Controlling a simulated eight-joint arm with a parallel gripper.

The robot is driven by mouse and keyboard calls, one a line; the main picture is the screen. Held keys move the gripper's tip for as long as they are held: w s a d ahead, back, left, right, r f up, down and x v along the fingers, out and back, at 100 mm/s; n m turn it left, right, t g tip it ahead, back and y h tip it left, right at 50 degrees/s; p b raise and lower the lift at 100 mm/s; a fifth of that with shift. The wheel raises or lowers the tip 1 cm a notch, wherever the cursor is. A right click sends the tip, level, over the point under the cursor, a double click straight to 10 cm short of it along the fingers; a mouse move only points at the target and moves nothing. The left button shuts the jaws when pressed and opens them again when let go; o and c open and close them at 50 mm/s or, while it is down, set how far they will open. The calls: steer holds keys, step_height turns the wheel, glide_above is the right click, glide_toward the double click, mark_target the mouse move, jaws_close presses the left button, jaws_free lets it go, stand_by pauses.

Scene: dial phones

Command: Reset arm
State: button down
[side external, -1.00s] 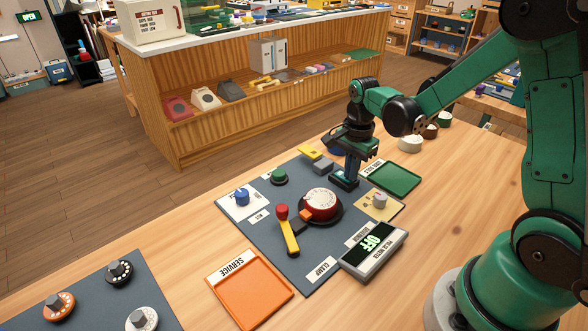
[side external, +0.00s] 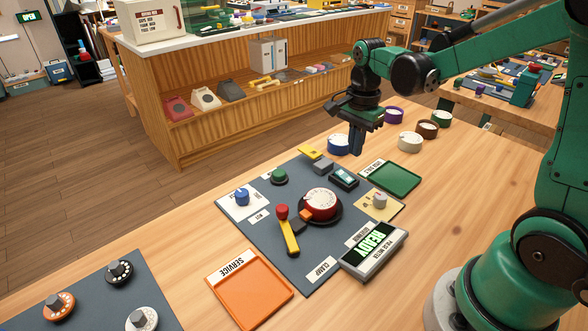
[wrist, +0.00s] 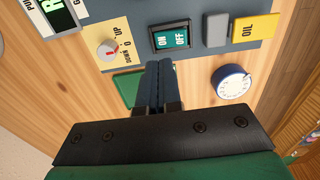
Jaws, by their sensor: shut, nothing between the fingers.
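My gripper (side external: 357,143) is shut and empty, raised above the far edge of the dark work mat (side external: 240,215). In the wrist view its shut fingers (wrist: 160,85) point toward the ON/OFF rocker switch (wrist: 169,38), apart from it. The switch (side external: 343,178) sits on the mat near the red dial (side external: 321,204). The pulse meter (side external: 373,251) at the mat's right corner shows READY in green. A lever (side external: 290,235) with a red knob and yellow arm stands left of the dial.
An orange SERVICE tray (side external: 250,290) and a green tray (side external: 394,178) flank the mat. A blue dial (side external: 339,144) and several other round dials stand behind. A second mat (side external: 95,290) with dials lies at lower left. Bare table lies at right.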

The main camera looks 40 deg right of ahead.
steer(key=shift+r, duration=0.4)
steer(key=s+a+r+n+t, duration=0.2)
steer(key=a+n+t, duration=0.1)
steer(key=n, duration=0.6)
steer(key=s+a+r+n+t, duration=0.2)
steer(key=a+n, duration=0.4)
steer(key=n, duration=0.3)
steer(key=shift+s+a+r+t, duration=0.2)
steer(key=shift+s+t, duration=0.3)
steer(key=shift+t, duration=0.6)
